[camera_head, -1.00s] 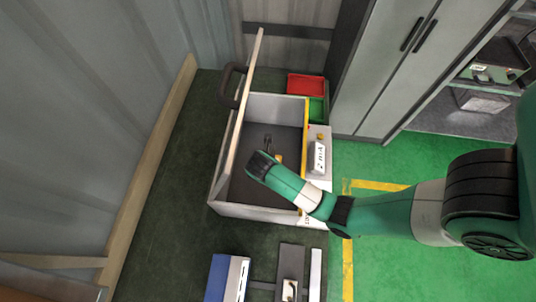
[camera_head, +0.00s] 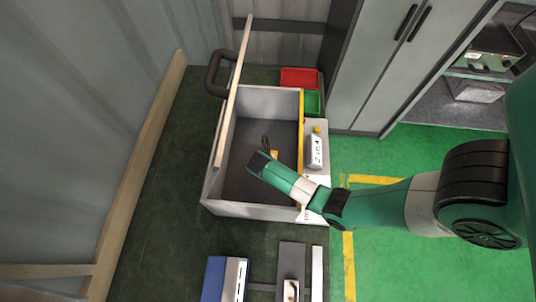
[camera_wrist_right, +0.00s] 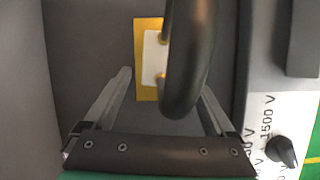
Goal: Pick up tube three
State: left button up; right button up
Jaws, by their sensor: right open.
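My right arm reaches in from the right in the head view, and my right gripper (camera_head: 262,162) is over the open grey box. In the wrist view my right gripper (camera_wrist_right: 165,85) is open, one finger on each side. A dark, thick, curved tube (camera_wrist_right: 188,55) crosses the view between the fingers, partly overlapping the right finger. No grip on it shows, and I cannot tell its number. Behind it is a gold plate (camera_wrist_right: 147,88) with a white piece. The gold plate also shows in the head view (camera_head: 274,153). My left gripper is not in view.
The box (camera_head: 252,211) has its lid (camera_head: 232,90) raised on the left, with a dark handle. A control panel (camera_head: 315,150) with a knob adjoins its right side. Red (camera_head: 299,78) and green (camera_head: 313,103) bins stand behind. A blue-white unit (camera_head: 225,280) stands in front.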

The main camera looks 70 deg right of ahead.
grip_shut()
dwell(0.3)
jog(key=shift+r, duration=0.1)
